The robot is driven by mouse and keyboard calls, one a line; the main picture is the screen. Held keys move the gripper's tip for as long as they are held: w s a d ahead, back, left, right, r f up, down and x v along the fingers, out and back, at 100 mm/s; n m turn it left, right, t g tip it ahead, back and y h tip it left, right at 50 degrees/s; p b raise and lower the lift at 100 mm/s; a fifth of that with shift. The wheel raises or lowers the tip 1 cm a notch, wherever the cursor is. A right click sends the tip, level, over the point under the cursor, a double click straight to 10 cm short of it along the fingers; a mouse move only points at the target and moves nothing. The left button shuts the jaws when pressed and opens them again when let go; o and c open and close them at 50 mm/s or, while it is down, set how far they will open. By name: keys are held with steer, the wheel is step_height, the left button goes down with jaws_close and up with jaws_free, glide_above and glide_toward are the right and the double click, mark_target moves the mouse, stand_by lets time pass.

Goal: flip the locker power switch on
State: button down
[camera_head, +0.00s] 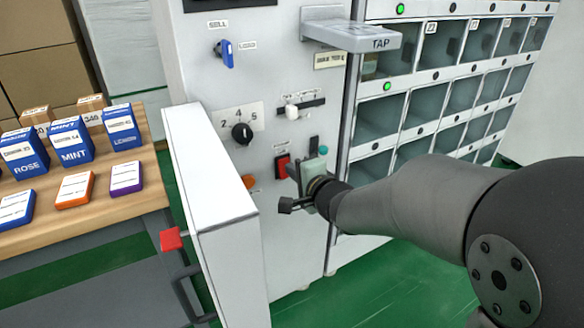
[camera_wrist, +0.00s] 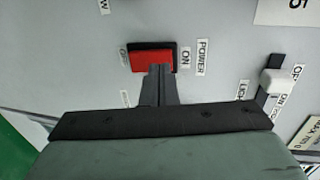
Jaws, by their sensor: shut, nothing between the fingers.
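The power switch is a red rocker (camera_head: 283,166) in a black frame on the grey locker panel. My gripper (camera_head: 296,171) is at the panel, just right of the switch. In the wrist view my gripper (camera_wrist: 160,70) is shut and empty, its fingertips overlapping the lower right part of the rocker, toward the ON end. I cannot tell whether they touch, or which way the rocker is tilted.
Near the switch are a black knob (camera_head: 242,133), a white slider (camera_head: 292,111), a blue key (camera_head: 227,53) and an orange button (camera_head: 249,181). A TAP shelf (camera_head: 352,36) juts out above. An open white door (camera_head: 205,165) stands left. Two green lamps glow on the lockers.

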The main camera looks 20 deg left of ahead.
steer(key=r+p+v, duration=0.2)
steer(key=p+v, duration=0.2)
steer(key=v, duration=0.8)
steer(key=shift+w+a+r, duration=0.15)
steer(key=shift+r, duration=0.1)
steer(key=s+d+r+n+g+h+p, duration=0.1)
steer(key=d+r+n+h+p, duration=0.1)
steer(key=d+r+h+p, duration=0.5)
steer(key=s+d+r+n+g+h+p, duration=0.1)
steer(key=s+d+r+g+h+p, duration=0.15)
steer(key=d+p, duration=0.8)
steer(key=s+d+r+n+g+p, duration=0.2)
steer(key=s+r+n+g+p, duration=0.1)
steer(key=s, duration=0.4)
steer(key=s+d+r+n+g+h+p, duration=0.1)
steer(key=s+d+r+n+g+p, duration=0.2)
steer(key=s+p, duration=0.4)
steer(key=shift+s+r+g, duration=0.2)
steer(key=shift+r+g, duration=0.25)
steer(key=shift+r, duration=0.55)
